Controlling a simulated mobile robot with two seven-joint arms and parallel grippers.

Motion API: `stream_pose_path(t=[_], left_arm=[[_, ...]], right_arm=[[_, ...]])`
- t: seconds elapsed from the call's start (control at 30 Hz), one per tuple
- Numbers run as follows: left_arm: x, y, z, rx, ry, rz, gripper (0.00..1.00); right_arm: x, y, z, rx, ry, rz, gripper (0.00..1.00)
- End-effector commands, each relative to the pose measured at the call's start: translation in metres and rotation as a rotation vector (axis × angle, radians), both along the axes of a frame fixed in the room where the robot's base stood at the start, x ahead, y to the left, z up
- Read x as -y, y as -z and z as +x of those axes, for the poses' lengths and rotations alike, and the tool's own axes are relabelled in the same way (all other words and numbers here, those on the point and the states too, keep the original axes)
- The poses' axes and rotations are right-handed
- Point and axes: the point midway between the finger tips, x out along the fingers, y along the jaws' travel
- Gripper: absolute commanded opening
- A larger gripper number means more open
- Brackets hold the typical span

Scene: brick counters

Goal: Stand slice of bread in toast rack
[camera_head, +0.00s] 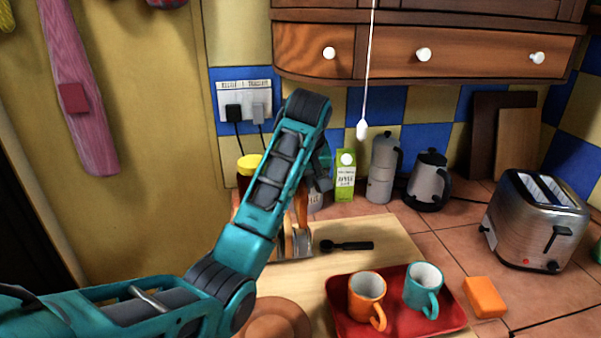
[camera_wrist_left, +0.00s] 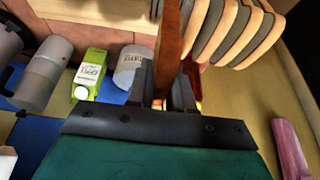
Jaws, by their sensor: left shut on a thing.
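My left gripper (camera_head: 321,172) hangs down behind my raised forearm in the head view, and its fingertips are mostly hidden. In the left wrist view the gripper (camera_wrist_left: 167,90) is shut on a brown slice of bread (camera_wrist_left: 168,42), seen edge-on between the fingers. A row of rounded, pale-edged grey plates (camera_wrist_left: 225,32), apparently the toast rack, stands just beside the slice. In the head view its metal part (camera_head: 300,244) is largely covered by my arm. I cannot tell whether the slice touches the rack. My right gripper is out of view.
A wooden board (camera_head: 392,237) carries a black spoon-like utensil (camera_head: 347,245). A red tray (camera_head: 398,324) with an orange mug (camera_head: 366,291) and teal mug (camera_head: 423,283) is in front. A carton (camera_head: 345,180), moka pot (camera_head: 382,170) and toaster (camera_head: 537,215) stand behind and right.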

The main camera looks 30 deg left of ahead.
Motion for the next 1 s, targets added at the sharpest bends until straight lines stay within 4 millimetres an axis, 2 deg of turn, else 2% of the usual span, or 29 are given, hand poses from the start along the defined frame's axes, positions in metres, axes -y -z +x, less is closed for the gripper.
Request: stream_pose_path(t=[0.5,1.0], left_arm=[[0.000,0.039,0.000,-0.001,0.000,-0.002,0.00],[0.000,0.047,0.000,0.001,0.000,-0.002,0.00]], right_arm=[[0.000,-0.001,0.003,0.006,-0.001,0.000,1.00],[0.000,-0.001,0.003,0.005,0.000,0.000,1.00]])
